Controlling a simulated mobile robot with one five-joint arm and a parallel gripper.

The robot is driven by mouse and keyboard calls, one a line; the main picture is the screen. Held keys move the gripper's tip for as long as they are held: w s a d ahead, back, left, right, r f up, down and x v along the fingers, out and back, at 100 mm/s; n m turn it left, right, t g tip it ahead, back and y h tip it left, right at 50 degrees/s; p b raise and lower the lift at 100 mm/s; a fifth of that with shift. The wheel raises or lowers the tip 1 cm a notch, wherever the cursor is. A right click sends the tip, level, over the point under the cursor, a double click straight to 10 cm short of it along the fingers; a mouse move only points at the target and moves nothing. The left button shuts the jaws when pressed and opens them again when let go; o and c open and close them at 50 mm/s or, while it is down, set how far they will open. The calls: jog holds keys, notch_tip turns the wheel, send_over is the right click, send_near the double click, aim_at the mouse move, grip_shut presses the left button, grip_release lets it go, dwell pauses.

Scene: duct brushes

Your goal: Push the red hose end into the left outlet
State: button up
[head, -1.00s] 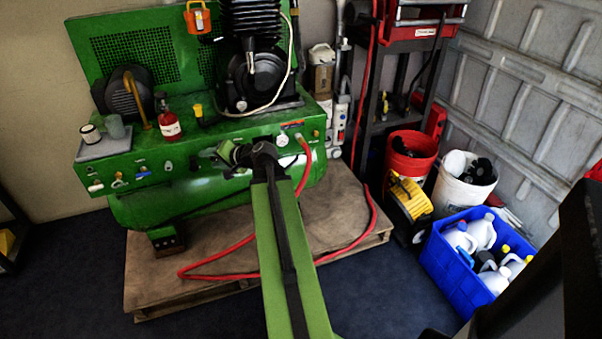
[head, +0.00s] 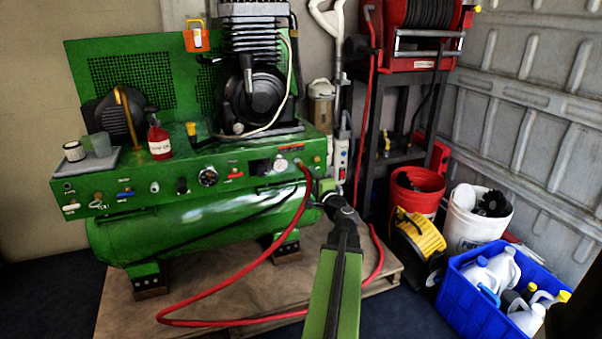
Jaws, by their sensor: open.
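The red hose (head: 240,274) hangs from the right part of the green compressor's front panel. Its upper end (head: 302,167) is at the panel, just right of a white round gauge (head: 281,165); I cannot tell whether it is seated in an outlet. The hose loops over the pallet and passes behind my arm to the right. Which fitting is the left outlet is too small to tell. My gripper (head: 326,186) is open, just right of the panel's right end and the hose's upper end. It appears empty; its fingertips are hard to make out.
The green compressor (head: 190,240) stands on a wooden pallet (head: 225,300). A red bottle (head: 159,141) and cups stand on its left top. At right are a black rack (head: 368,150), a yellow reel (head: 420,234), buckets and a blue crate (head: 475,304) of jugs.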

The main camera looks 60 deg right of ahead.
aim_at(307, 173)
jog(key=x, duration=0.9)
jog(key=shift+w, duration=0.1)
dwell(0.8)
grip_shut()
dwell(1.2)
jog(key=shift+a, duration=0.15)
jog(key=shift+v, duration=3)
